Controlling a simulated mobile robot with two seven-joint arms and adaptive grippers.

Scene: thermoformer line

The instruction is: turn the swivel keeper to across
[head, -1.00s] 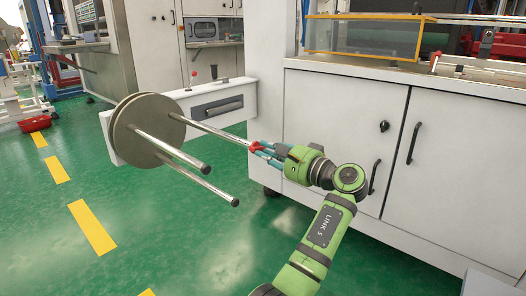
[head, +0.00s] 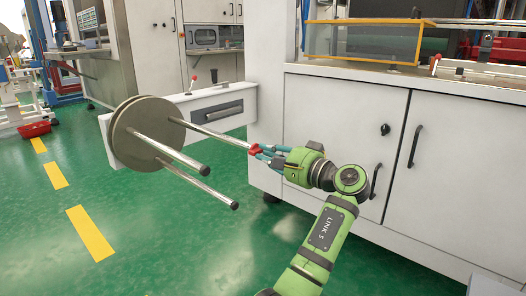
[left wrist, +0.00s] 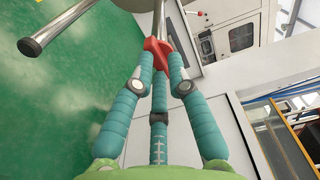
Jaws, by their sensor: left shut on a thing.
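The red swivel keeper (head: 254,150) is at the free end of the upper metal rod (head: 212,134), which sticks out from a round grey disc (head: 133,138). The keeper looks tilted from upper left to lower right. My left gripper (head: 264,152) is shut on it, with its blue fingers reaching in from the right. In the left wrist view the keeper (left wrist: 158,52) sits between the fingertips, which hide part of it. The exact angle of the keeper to the rod is hard to tell. My right gripper is not in view.
Two other rods (head: 185,158) with dark ends stick out below the keeper's rod. A white arm (head: 180,105) with a dark handle stands behind the disc. White cabinet doors (head: 345,120) are close behind my left arm. Green floor is open at lower left.

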